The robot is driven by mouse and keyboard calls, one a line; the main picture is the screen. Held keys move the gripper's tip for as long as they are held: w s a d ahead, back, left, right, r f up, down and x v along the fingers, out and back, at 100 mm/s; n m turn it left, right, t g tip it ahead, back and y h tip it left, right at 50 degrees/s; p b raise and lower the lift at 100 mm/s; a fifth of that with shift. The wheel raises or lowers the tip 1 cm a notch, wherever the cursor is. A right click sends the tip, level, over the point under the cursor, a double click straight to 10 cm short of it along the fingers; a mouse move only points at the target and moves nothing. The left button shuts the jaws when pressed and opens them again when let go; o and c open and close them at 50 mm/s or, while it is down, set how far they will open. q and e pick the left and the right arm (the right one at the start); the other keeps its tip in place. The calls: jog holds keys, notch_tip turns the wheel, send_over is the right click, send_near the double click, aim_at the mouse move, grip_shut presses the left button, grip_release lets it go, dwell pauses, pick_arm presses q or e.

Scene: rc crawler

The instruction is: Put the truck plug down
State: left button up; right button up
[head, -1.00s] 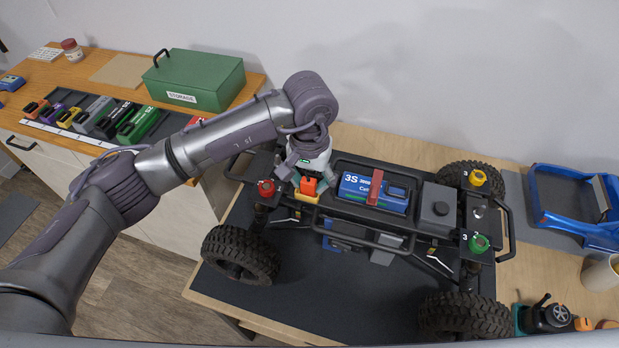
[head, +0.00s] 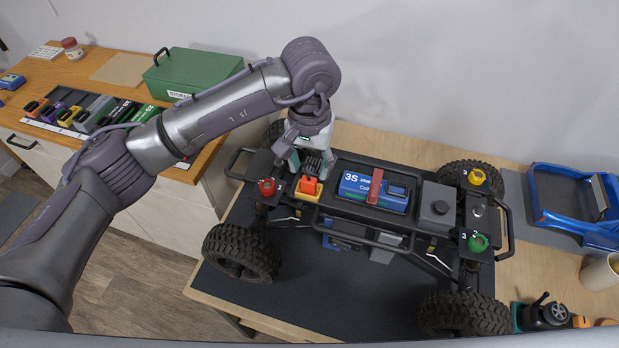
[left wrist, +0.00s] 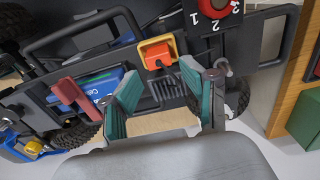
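The truck plug, an orange block (head: 309,185), sits at a yellow holder (head: 307,197) on the truck's near rail, left of the blue battery (head: 355,187). I cannot tell whether it is seated or only resting there. In the left wrist view the orange plug (left wrist: 155,47) and yellow holder (left wrist: 160,62) show beyond the fingertips. My left gripper (head: 310,160) is just behind the plug over the truck's deck; it also shows in the left wrist view (left wrist: 158,85) with its teal fingers apart and nothing between them. My right gripper is out of view.
The truck (head: 432,231) stands on a dark mat. A red knob (head: 266,187) is left of the plug, and a red strap (head: 375,187) crosses the battery. A green storage box (head: 195,78) and several coloured packs stand on the left counter.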

aim_at(310, 178)
pick_arm(q)
notch_tip(310, 178, up, 8)
jog(key=b, duration=0.2)
jog(key=shift+f, duration=0.1)
dwell(0.4)
